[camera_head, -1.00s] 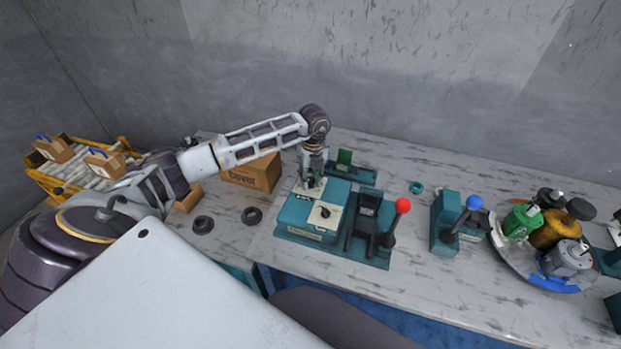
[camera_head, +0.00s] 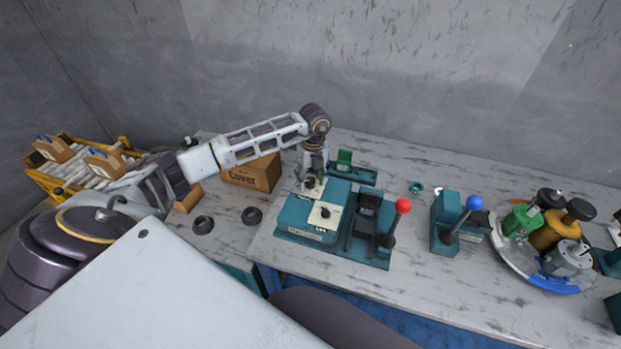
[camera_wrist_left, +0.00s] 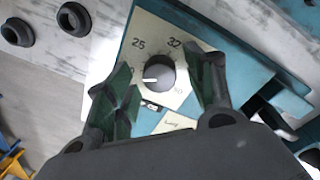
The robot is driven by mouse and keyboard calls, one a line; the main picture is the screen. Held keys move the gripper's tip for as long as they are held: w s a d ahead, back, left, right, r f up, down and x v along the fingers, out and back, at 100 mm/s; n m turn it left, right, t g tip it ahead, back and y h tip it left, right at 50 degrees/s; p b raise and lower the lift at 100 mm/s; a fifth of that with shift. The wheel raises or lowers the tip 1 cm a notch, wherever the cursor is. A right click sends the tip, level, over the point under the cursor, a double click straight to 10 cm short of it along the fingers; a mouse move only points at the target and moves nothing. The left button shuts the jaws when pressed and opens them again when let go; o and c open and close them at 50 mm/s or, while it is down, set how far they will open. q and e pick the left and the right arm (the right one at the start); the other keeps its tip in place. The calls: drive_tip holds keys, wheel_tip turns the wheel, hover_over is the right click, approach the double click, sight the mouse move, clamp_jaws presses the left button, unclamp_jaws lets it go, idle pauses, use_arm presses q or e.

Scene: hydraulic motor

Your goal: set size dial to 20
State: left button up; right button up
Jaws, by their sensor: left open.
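The size dial (camera_wrist_left: 166,61) is a round black knob with a white pointer on a cream plate, with 25 and 32 readable beside it. In the left wrist view the pointer is toward the left, near a mark partly hidden by a finger. My left gripper (camera_wrist_left: 160,85) is open, its green-padded fingers on either side of the knob; I cannot tell whether they touch it. In the head view my left gripper (camera_head: 312,186) is at the back-left of the teal machine (camera_head: 300,233), hiding this dial. My right gripper is not in view.
A second dial (camera_head: 324,213) sits in front on the machine. A red-knobbed lever (camera_head: 402,207) stands right of it, and a blue-knobbed lever (camera_head: 474,203) further right. A round tray (camera_head: 515,262) holds cylinders. A cardboard box (camera_head: 250,174) and two black rings (camera_head: 203,225) lie left.

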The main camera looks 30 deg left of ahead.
sight(312, 179)
use_arm(q)
wheel_tip(312, 179, up, 12)
drive_tip(key=shift+w+d, duration=0.2)
drive_tip(key=shift+w, duration=0.1)
idle(0.4)
drive_tip(key=shift+f, duration=0.1)
idle(0.5)
